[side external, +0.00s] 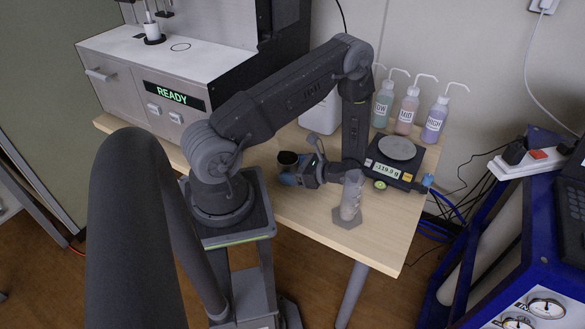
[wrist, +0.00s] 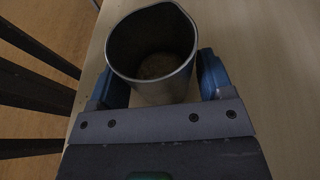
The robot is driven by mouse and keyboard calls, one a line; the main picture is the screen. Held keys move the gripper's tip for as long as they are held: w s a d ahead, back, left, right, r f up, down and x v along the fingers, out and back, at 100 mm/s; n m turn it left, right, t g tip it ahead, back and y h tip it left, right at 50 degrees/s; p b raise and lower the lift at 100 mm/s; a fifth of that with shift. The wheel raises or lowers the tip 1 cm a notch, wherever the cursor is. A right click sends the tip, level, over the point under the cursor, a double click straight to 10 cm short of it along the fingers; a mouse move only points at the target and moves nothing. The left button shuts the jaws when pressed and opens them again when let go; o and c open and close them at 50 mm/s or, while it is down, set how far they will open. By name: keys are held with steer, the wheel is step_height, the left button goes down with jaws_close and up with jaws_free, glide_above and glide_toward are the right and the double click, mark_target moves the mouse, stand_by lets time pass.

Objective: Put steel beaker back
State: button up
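The steel beaker (wrist: 150,82) is upright and open-topped in the wrist view, between the two blue fingers of my gripper (wrist: 162,82). Both fingers lie against its sides, and a brownish surface shows at its bottom. In the side external view the beaker (side external: 288,158) is a small dark cup at the left end of my gripper (side external: 287,175), over the wooden table (side external: 315,222). The gripper hides its lower part, so I cannot tell whether it rests on the table.
A grey cylinder (side external: 350,198) on a hexagonal foot stands right of my gripper. Behind it are a digital balance (side external: 393,177) with an empty round pan and three wash bottles (side external: 408,110). The analyser (side external: 165,85) displays READY at the left. The table's front is clear.

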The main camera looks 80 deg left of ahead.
steer(key=o, duration=0.3)
steer(key=v, duration=0.7)
steer(key=shift+w+d+r, duration=0.15)
steer(key=shift+w+r, duration=0.05)
steer(key=shift+r+n, duration=0.3)
steer(key=shift+r, duration=0.05)
steer(key=w+d+r+n+t+h, duration=0.1)
steer(key=d+r+n+t+h, duration=0.2)
steer(key=r, duration=0.5)
steer(key=w+d+r+n+t+h, duration=0.1)
steer(key=d+r+n+t+h, duration=0.2)
steer(key=r, duration=0.6)
steer(key=s+d+r+t+h, duration=0.1)
steer(key=s+d+r+t, duration=0.1)
steer(key=d+r+t, duration=0.1)
steer(key=s+d+r+t+h, duration=0.1)
steer(key=s+d+r+t, duration=0.1)
steer(key=d+r+t, duration=0.2)
steer(key=s+d+r+n+t+h, duration=0.1)
steer(key=s+d+r+t, duration=0.2)
steer(key=d+r, duration=0.3)
steer(key=shift+d+r+t, duration=0.15)
steer(key=shift+r+t, duration=0.3)
steer(key=shift+t, duration=0.05)
